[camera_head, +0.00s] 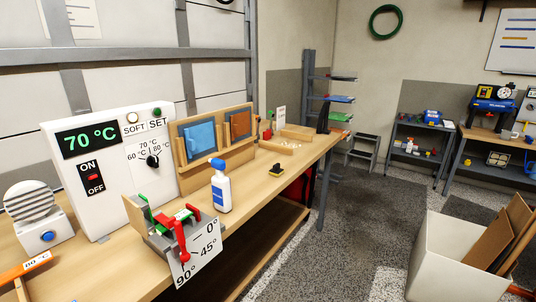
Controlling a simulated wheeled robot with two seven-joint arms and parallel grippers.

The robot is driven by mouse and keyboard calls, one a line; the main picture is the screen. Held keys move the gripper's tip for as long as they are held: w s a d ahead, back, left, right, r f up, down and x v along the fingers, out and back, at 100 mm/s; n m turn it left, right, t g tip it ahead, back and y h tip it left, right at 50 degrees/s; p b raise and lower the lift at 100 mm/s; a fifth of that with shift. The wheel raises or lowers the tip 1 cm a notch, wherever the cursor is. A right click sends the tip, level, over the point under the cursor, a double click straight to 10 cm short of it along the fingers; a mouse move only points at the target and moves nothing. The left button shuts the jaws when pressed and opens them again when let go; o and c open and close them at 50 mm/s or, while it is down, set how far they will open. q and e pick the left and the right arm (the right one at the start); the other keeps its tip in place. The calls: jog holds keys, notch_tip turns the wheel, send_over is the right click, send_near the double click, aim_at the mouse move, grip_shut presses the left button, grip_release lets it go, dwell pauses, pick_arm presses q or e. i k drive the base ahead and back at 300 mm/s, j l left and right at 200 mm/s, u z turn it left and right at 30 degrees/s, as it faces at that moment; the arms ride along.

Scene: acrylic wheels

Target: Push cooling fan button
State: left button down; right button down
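The cooling fan (30,207) stands at the left end of the wooden workbench. It is a white unit with a round, ribbed grille on top. Its blue round button (47,236) sits on the front of the white base, facing me, with nothing in front of it. I cannot tell whether the button is pressed in. Neither my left gripper nor my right gripper shows in this view.
Right of the fan stands a white control panel (110,205) reading 70 °C. A bending jig (178,235) with red handles stands in front. An orange strip marked 80 °C (12,273) lies before the fan. A spray bottle (221,190) stands farther along the workbench (262,203).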

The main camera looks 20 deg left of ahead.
aim_at(49, 236)
jog(key=i+l+u, duration=0.1)
jog(key=i+u, duration=0.3)
jog(key=i+l+u, duration=0.15)
jog(key=u, duration=0.3)
jog(key=i+l+u, duration=0.2)
jog(key=l+u, duration=0.2)
jog(key=i+l+u, duration=0.2)
jog(key=u, duration=0.2)
jog(key=i+l+u, duration=0.1)
jog(key=l+u, duration=0.6)
jog(key=l, duration=0.35)
jog(key=i, duration=0.05)
